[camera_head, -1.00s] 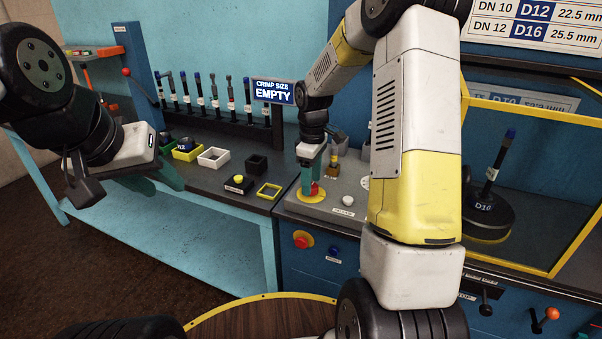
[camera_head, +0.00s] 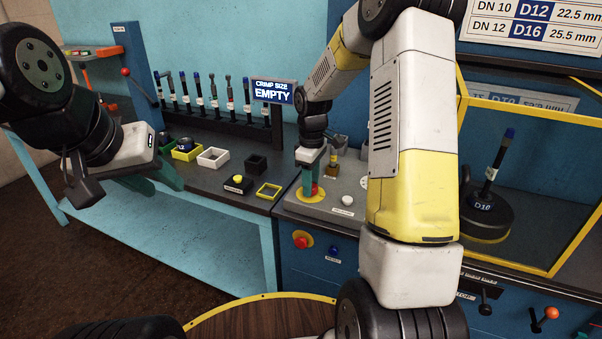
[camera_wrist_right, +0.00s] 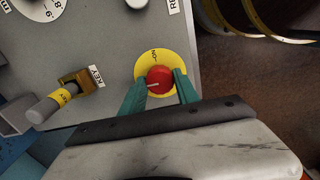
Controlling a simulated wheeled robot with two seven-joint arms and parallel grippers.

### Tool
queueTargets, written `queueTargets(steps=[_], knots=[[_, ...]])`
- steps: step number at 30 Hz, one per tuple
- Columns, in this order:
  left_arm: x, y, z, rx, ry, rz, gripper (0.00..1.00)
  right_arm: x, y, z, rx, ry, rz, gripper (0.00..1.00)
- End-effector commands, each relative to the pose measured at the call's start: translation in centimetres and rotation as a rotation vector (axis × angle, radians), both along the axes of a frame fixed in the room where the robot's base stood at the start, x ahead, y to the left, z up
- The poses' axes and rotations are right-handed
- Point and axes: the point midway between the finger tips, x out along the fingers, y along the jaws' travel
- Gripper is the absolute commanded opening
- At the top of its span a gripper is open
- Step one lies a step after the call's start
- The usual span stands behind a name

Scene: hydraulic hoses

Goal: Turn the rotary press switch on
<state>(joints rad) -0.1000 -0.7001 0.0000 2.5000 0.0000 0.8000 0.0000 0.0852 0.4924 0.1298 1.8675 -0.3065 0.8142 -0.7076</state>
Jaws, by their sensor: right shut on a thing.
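The rotary press switch is a red knob (camera_wrist_right: 159,80) with a white pointer line, on a round yellow plate (camera_wrist_right: 150,60) marked ON. In the right wrist view the pointer line lies roughly sideways, left of the ON mark. My right gripper (camera_wrist_right: 158,90) has its green fingers on both sides of the knob, shut on it. In the head view the right gripper (camera_head: 312,187) points down at the yellow plate and partly hides the knob. My left gripper (camera_head: 168,178) hangs in front of the left bench, away from the switch; its finger gap is not clear.
A brass key switch (camera_wrist_right: 75,85) and a white button (camera_head: 347,200) are near the knob. The display (camera_head: 273,92) reads CRIMP SIZE EMPTY. Small trays (camera_head: 213,157) stand on the left bench. A yellow-framed guard (camera_head: 548,268) is at right.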

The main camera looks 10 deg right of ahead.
Motion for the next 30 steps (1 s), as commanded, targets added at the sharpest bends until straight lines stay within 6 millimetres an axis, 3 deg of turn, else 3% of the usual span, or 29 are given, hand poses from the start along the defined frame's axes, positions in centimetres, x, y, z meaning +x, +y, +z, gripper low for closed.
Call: queueTargets(steps=[8,30], knots=[[0.0,0.0,0.0,0.0,0.0,0.0,0.36,0.05,0.02,0.07,0.0,-0.002,-0.143,0.0],[0.0,0.0,0.0,0.0,0.0,0.0,0.36,0.07,0.06,0.11,0.001,-0.002,-0.834,0.0]])
